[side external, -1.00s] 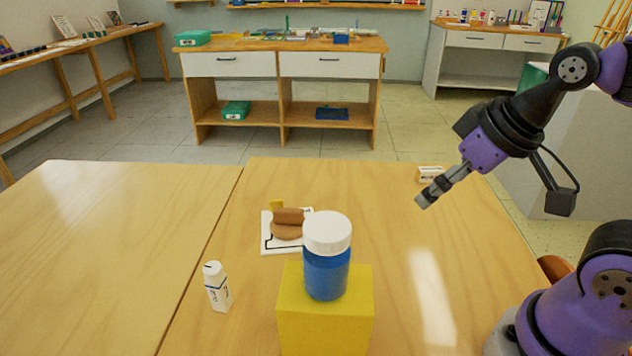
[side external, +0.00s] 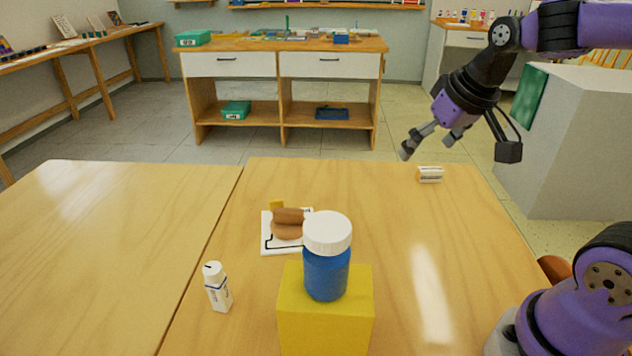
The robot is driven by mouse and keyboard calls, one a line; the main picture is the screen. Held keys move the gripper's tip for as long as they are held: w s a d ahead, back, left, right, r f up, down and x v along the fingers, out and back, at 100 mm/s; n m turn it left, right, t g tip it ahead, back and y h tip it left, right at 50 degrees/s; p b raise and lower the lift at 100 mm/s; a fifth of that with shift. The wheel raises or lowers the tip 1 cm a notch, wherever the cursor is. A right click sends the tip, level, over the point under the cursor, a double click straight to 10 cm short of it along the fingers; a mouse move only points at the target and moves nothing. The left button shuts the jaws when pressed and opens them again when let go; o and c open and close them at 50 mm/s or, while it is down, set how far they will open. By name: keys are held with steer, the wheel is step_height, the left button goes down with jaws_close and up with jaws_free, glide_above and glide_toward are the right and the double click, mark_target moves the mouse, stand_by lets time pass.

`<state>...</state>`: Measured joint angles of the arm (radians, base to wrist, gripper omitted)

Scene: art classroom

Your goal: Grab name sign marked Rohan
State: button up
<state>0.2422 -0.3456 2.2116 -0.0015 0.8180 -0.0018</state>
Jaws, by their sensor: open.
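A small white sign-like block (side external: 430,175) with dark marking lies near the far right edge of the table; its text is too small to read. My gripper (side external: 425,146) is open and empty, above and slightly left of this block, with its fingers pointing down and left. No name Rohan can be read on anything in view.
A blue jar (side external: 326,272) with a white lid stands on a yellow block (side external: 325,318) at the front. Behind are brown rounded pieces (side external: 287,224) on a white card (side external: 270,244). The table (side external: 400,230) is clear on the right.

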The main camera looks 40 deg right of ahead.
steer(key=w+d+f+m+h, duration=0.1)
steer(key=w+d+f+m, duration=0.2)
steer(key=d, duration=0.6)
steer(key=m+g, duration=0.2)
glide_toward(433, 170)
steer(key=f, duration=0.3)
steer(key=shift+w+f+h, duration=0.2)
steer(key=shift+w+h, duration=0.1)
steer(key=shift+t, duration=0.3)
steer(key=x, duration=0.6)
steer(key=c, duration=0.9)
